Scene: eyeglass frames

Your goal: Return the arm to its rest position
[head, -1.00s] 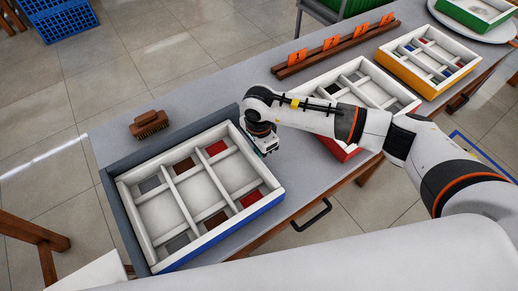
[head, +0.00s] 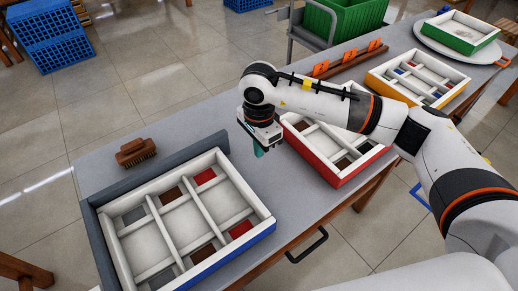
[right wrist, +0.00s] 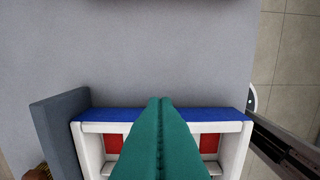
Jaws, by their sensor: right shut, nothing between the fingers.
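My right arm comes in from the right in the head view and ends in the right gripper (head: 259,152), which points down over the table between the blue-edged tray and the red tray. Its teal fingers are shut with nothing between them. They also show in the right wrist view (right wrist: 160,105), pressed together in front of the blue-edged tray (right wrist: 222,117). No eyeglass frame can be made out in the gripper. My left gripper is not in view.
The blue-edged divided tray (head: 226,246) sits against a grey corner rail (head: 103,250). A red tray (head: 340,179), an orange tray (head: 433,99) and a green tray (head: 470,45) stand farther right. A wooden brush (head: 136,152) lies behind. Bare grey table (head: 195,115) lies behind the gripper.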

